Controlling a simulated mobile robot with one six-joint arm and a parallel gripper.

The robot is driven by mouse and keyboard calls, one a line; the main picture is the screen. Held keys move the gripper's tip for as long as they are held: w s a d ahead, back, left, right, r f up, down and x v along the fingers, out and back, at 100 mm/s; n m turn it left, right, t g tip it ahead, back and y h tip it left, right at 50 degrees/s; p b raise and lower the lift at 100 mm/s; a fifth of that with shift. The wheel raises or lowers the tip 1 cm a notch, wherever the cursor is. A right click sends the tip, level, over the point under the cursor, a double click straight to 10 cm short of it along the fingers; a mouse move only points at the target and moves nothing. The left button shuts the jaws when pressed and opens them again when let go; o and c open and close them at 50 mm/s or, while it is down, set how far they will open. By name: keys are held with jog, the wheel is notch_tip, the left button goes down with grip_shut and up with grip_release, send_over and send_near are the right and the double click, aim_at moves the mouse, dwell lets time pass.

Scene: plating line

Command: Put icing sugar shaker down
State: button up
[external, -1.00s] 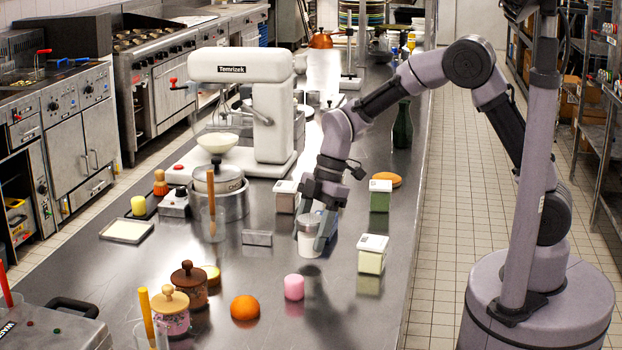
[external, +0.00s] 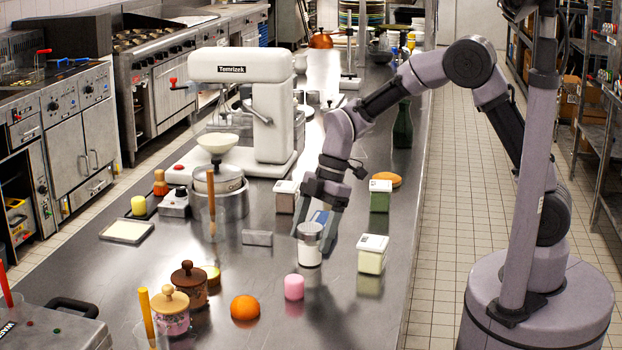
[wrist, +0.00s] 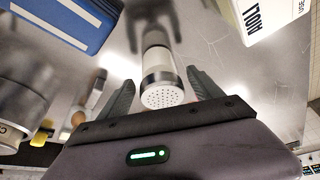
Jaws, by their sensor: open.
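The icing sugar shaker (external: 309,248) is a white cylinder with a metallic band and a perforated cap. It stands upright on the steel counter (external: 230,290). In the wrist view the shaker (wrist: 160,78) is between my two fingers, with its holed top towards the camera. My gripper (external: 312,232) is open around the upper part of the shaker. In the wrist view, gaps show between each finger of my gripper (wrist: 163,92) and the shaker.
A white-lidded container (external: 371,262) stands close to the right, and a blue box (external: 321,216) just behind the shaker. A pink cylinder (external: 294,287) and an orange (external: 245,307) are nearer the front.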

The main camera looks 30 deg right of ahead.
jog(key=d+r+m+t+p, duration=0.25)
jog(key=d+r+m, duration=0.35)
jog(key=d+r, duration=0.75)
jog(key=s+d+r+m+t+h, duration=0.1)
jog(key=s+d+r+m+t, duration=0.1)
jog(key=s+d+m, duration=0.5)
jog(key=s+d+r+m+t+h, duration=0.1)
jog(key=s+d+r+m+t, duration=0.1)
jog(key=s+d+m, duration=0.5)
jog(key=d+m, duration=0.2)
jog(key=m, duration=0.2)
jog(key=shift+s+d, duration=0.15)
jog(key=shift+s, duration=0.05)
dwell(4.6)
